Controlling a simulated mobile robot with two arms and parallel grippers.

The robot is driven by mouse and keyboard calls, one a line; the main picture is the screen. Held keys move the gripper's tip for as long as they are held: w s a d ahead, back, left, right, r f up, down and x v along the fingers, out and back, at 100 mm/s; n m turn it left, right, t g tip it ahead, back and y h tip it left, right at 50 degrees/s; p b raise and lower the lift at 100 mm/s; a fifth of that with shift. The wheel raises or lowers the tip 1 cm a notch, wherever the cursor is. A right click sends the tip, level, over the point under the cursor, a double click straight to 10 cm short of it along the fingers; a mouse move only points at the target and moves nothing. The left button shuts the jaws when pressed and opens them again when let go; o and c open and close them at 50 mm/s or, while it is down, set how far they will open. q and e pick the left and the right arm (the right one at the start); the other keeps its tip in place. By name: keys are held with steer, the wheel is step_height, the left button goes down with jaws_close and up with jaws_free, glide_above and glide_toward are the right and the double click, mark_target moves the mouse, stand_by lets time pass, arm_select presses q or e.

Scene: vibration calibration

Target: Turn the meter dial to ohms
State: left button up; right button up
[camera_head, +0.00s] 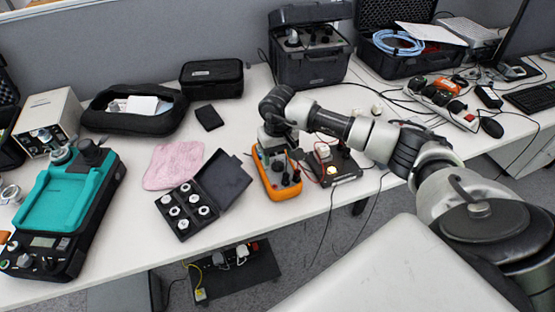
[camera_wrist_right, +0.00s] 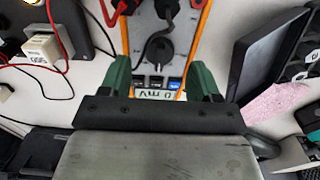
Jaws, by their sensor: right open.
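The orange multimeter (camera_head: 284,191) lies on the white table with leads plugged into its near end. In the right wrist view the meter (camera_wrist_right: 143,20) appears upside down, with a dark rotary dial (camera_wrist_right: 158,48), a row of buttons and a display (camera_wrist_right: 155,94) that seems to read 0 mV. My right gripper (camera_head: 272,148) is above the meter's far end. The dial's exact pointer position is unclear. My left gripper is out of view.
A small device with a lit yellow lamp (camera_head: 345,168) and red leads stands right of the meter. An open black case with round weights (camera_head: 188,208) lies left of it, near a pink cloth (camera_head: 173,165). A teal-topped instrument (camera_head: 62,197) stands far left.

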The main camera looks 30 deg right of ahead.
mark_target(277, 163)
steer(key=shift+f, duration=1.5)
steer(key=shift+c, duration=0.3)
steer(key=c, duration=0.8)
steer(key=shift+c, duration=0.2)
steer(key=m+b, duration=0.2)
steer(key=m, duration=0.1)
steer(key=shift+m, duration=0.3)
steer(key=shift+w+m+b, duration=0.1)
steer(key=shift+m+b, duration=0.5)
steer(key=shift+m, duration=1.6)
